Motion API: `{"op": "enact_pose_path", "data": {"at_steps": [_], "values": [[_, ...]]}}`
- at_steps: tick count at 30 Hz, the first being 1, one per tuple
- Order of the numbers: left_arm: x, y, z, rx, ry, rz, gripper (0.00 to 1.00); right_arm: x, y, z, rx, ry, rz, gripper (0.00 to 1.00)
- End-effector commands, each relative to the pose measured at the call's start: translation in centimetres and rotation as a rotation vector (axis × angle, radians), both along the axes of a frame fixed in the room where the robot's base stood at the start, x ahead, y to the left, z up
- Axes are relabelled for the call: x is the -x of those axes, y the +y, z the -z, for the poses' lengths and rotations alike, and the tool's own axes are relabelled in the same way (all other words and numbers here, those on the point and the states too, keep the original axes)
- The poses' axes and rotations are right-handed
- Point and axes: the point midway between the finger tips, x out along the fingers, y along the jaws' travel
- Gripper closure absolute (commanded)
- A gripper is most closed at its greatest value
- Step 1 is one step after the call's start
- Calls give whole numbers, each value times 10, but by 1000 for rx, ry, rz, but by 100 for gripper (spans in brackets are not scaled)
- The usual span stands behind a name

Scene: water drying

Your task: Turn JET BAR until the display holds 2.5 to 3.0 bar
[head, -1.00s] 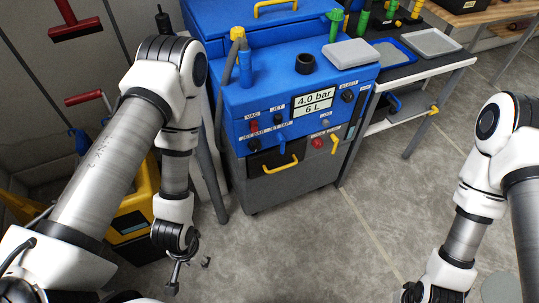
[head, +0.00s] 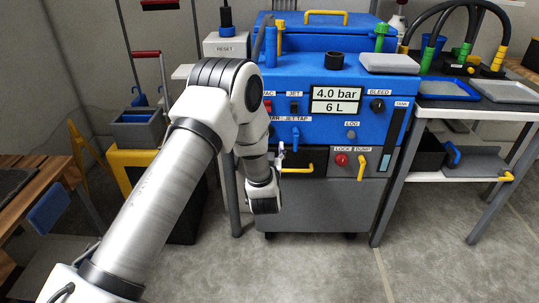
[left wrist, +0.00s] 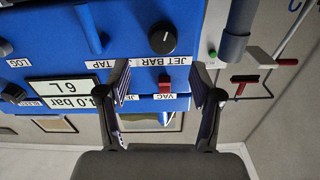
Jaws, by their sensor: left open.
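The JET BAR knob (left wrist: 163,40) is a round black dial with a white mark, on the blue panel in the left wrist view. In the head view my left arm hides most of it. The display (head: 336,100) reads 4.0 bar above 6 L; it also shows upside down in the left wrist view (left wrist: 65,93). My left gripper (left wrist: 160,75) is open and empty, facing the panel. In the wrist picture its fingertips flank the JET BAR label, just below the knob; I cannot tell the gap to the panel. In the head view the gripper (head: 281,154) is beside the panel's lower left.
The blue JET TAP lever (head: 295,137) is right of the gripper. A red VAC switch (left wrist: 166,86) lies between the fingers in the wrist picture. A red LOCK knob (head: 340,159) and black BLEED knob (head: 377,105) are further right.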

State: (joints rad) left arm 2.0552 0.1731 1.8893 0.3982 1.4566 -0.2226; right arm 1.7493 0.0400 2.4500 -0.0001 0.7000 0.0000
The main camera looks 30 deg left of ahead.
Motion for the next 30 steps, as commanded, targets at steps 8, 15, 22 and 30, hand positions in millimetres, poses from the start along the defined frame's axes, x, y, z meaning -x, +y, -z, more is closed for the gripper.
{"op": "enact_pose_path", "data": {"at_steps": [8, 15, 22, 30], "values": [[-39, 26, -1, 1, -4, -4, 35, -1, 0, 8, 0, -1, 0, 100], [-63, 39, -2, 0, 0, 0, 35, 0, 0, 13, 0, -1, 0, 100], [-64, 39, -2, 0, 2, 1, 42, 0, 0, 12, 0, -1, 0, 100], [-64, 39, -2, 1, 2, 1, 95, 0, 0, 12, 0, -1, 0, 100]]}}
